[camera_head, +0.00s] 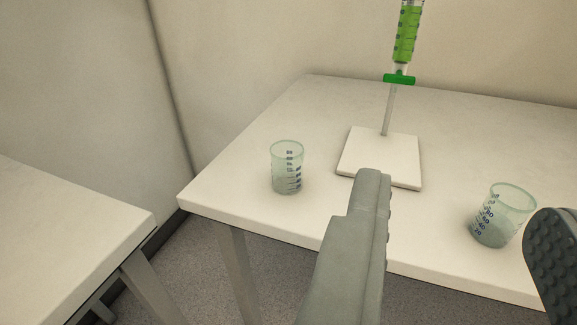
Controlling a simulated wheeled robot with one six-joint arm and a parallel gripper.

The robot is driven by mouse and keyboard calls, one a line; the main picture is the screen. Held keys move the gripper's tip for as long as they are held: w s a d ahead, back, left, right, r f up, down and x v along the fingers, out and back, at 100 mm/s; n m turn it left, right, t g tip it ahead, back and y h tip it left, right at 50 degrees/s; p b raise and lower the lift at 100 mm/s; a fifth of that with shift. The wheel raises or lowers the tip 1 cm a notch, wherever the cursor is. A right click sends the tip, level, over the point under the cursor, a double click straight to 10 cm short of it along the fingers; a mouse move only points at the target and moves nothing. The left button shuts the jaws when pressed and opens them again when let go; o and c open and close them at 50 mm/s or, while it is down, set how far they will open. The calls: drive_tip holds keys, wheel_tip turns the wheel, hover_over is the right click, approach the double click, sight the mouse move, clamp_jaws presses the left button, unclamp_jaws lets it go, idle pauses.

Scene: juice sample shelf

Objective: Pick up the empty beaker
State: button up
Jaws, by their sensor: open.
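Two clear graduated beakers stand upright on the white table. The left beaker (287,168) is near the table's left front and looks empty. The right beaker (502,215) stands near the front edge at the right and also looks empty. My gripper (465,220) is open, with its two fingers wide apart in the foreground. The right beaker shows between the fingers, closer to the right one, but farther off. The left beaker is to the left of the left finger. Nothing is held.
A stand with a white square base (380,158) holds a tube of green liquid (406,35) behind the beakers; its top is cut off. Another white table (60,235) is at the left, across a gap. White walls are behind.

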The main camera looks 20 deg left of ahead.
drive_tip(key=o, duration=0.3)
drive_tip(key=shift+w, duration=0.1)
drive_tip(key=shift+o, duration=1.1)
drive_tip(key=w+a+g, duration=0.2)
drive_tip(key=w+g, duration=0.1)
drive_tip(key=w, duration=0.3)
drive_tip(key=w+a+r+g+y, duration=0.1)
drive_tip(key=w+a+g, duration=0.1)
drive_tip(key=w+g, duration=0.2)
drive_tip(key=shift+w+a+r+m, duration=0.25)
drive_tip(key=shift+w+a+m, duration=0.15)
drive_tip(key=shift+w, duration=0.75)
drive_tip(key=m+g+h, duration=0.1)
drive_tip(key=g, duration=0.9)
hover_over(286, 149)
drive_tip(key=f, duration=0.1)
wheel_tip(286, 149, down, 18)
drive_tip(key=shift+r, duration=0.1)
